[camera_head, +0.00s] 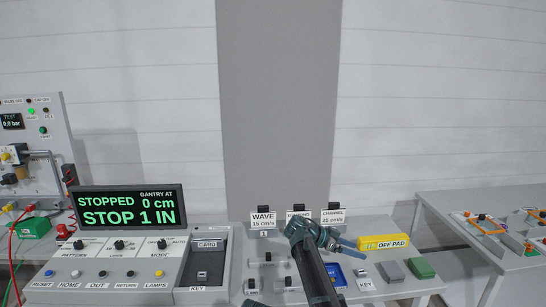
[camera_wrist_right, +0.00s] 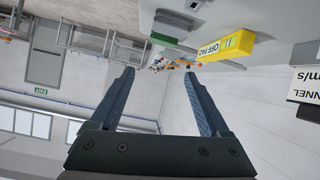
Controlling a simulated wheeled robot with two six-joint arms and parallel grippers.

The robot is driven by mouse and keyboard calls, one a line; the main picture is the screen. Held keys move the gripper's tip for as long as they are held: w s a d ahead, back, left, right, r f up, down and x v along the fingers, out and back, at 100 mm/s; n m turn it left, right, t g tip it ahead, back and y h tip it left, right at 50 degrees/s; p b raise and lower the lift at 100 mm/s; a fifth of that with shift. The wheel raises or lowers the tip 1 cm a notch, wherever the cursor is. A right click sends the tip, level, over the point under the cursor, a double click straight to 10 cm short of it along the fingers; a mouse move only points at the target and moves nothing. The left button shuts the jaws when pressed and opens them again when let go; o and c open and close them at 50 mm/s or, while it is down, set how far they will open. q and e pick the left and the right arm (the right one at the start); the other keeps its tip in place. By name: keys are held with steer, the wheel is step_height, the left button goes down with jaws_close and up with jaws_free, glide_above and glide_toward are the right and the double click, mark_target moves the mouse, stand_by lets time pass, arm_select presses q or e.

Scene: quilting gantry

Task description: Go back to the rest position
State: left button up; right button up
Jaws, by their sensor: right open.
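My right arm reaches up from the bottom of the head view over the console (camera_head: 240,262). My right gripper (camera_head: 352,247) is above the console, pointing right, just left of the yellow OFF PAD block (camera_head: 382,242). In the right wrist view, my right gripper (camera_wrist_right: 159,76) has its two blue fingers wide apart with nothing between them. The yellow block also shows beyond the fingers there (camera_wrist_right: 226,47). My left gripper is in neither view.
A display (camera_head: 127,206) reading STOPPED, 0 cm stands at the console's left. WAVE and CHANNEL cards (camera_head: 264,219) stand along its back edge; the arm partly hides a middle card. Grey and green blocks (camera_head: 421,268) lie at right. A side table (camera_head: 505,250) stands beyond a gap.

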steer(key=s+a+f+n+y+b, duration=0.1)
steer(key=s+a+f+n+y, duration=0.2)
steer(key=s, duration=0.8)
steer(key=s+a+f+n+g+y+b, duration=0.1)
steer(key=s+a+f+n+y, duration=0.3)
steer(key=s+a+f+n, duration=0.3)
steer(key=s+a+f+n+y+b, duration=0.1)
steer(key=s+a+f+n+y, duration=0.3)
steer(key=s, duration=1.2)
steer(key=a+f+n, duration=0.1)
steer(key=a+n, duration=0.3)
steer(key=a, duration=0.2)
steer(key=shift+a+f+n+g+b, duration=0.3)
steer(key=shift+a+f+b, duration=0.05)
steer(key=shift+a, duration=0.05)
